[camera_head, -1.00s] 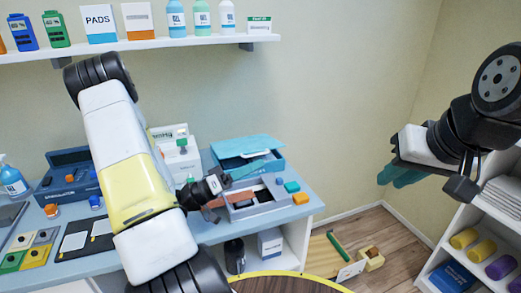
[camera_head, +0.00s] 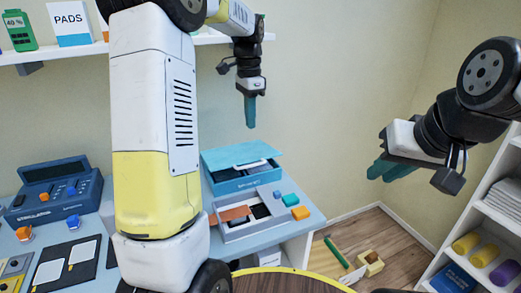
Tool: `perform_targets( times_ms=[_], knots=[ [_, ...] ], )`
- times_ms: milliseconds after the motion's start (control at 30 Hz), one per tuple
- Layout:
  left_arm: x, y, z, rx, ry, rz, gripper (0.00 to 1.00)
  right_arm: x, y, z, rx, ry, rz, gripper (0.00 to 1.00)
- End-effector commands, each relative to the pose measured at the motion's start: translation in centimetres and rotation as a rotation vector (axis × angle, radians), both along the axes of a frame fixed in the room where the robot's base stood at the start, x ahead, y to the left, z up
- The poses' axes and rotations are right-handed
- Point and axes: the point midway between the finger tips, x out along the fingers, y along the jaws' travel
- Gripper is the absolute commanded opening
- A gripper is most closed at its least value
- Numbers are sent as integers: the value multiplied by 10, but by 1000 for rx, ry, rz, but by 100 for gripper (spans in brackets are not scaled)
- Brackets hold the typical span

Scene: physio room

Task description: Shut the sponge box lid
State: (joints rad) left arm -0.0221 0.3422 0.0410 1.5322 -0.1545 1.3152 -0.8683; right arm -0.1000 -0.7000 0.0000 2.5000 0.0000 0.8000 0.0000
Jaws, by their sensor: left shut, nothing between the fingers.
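The teal box (camera_head: 243,184), which I take to be the sponge box, stands at the back of the blue-topped table. My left gripper (camera_head: 250,112) is shut and empty, pointing down, high above and apart from the box. My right gripper (camera_head: 381,171) hangs at the right, far from the box. Its teal fingers overlap, so its opening is unclear.
A grey divided tray (camera_head: 253,230) with a brown piece (camera_head: 234,213) stands in front of the box. Blue, teal and orange blocks (camera_head: 301,213) lie beside it. A blue device (camera_head: 55,192) stands at the left. A wall shelf (camera_head: 215,39) is behind my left arm.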

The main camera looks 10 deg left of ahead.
Motion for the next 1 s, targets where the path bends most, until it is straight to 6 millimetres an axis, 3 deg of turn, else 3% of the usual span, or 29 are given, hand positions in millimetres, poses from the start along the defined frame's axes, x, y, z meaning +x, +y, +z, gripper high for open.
perform_targets(
  times_ms=[500, 700, 1000],
  knots=[
    [-6, -3, -105, -3, 9, -2, 0, 0, 0, 0, 0, 0, 0, 19],
    [-6, -3, -123, -3, 6, -2, 0, 0, 0, 0, 0, 0, 0, 19],
    [-6, -3, -126, -3, 5, -2, 0, 0, 0, 0, 0, 0, 0, 19]
  ],
)
